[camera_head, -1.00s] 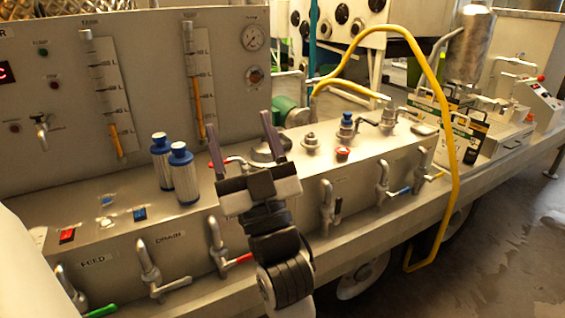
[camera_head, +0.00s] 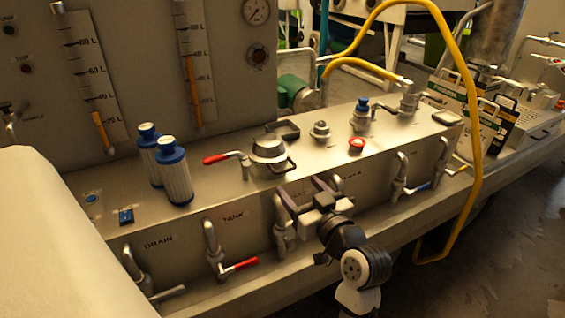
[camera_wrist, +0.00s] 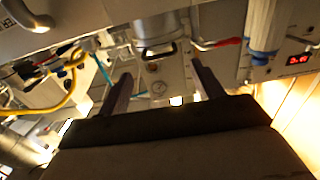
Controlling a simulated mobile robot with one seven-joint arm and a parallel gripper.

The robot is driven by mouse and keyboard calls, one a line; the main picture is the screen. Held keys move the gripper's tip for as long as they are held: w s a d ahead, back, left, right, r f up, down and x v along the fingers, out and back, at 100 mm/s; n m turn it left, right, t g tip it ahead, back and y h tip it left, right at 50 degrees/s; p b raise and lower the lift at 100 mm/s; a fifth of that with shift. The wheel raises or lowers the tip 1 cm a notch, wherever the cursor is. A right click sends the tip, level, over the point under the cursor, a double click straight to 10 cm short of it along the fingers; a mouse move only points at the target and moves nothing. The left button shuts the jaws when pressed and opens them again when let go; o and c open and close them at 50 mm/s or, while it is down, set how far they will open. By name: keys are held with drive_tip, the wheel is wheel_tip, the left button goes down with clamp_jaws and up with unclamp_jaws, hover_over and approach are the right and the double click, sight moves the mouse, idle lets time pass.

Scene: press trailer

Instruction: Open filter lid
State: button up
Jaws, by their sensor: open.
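The likely filter lid (camera_head: 269,148) is a round metal cap with a dark loop handle, on top of the long grey housing (camera_head: 225,187). It appears shut. In the wrist view, a metal cylinder (camera_wrist: 158,27) with a dark loop handle (camera_wrist: 160,50) shows between and beyond the fingers. My gripper (camera_head: 304,192) is open and empty, in front of the housing, below and to the right of the lid, apart from it. Its spread fingers also show in the wrist view (camera_wrist: 162,75).
A red-handled valve (camera_head: 225,158) lies just left of the lid. A red knob (camera_head: 356,145) and several metal fittings are to the right. Taps line the front face. A yellow hose (camera_head: 473,130) arches at the right.

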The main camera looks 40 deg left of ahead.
sight(282, 166)
drive_tip(key=p+x, duration=0.2)
drive_tip(key=x, duration=0.7)
drive_tip(key=shift+w+a, duration=0.2)
drive_tip(key=shift+a, duration=0.15)
drive_tip(key=shift+c, duration=0.3)
drive_tip(key=c, duration=1)
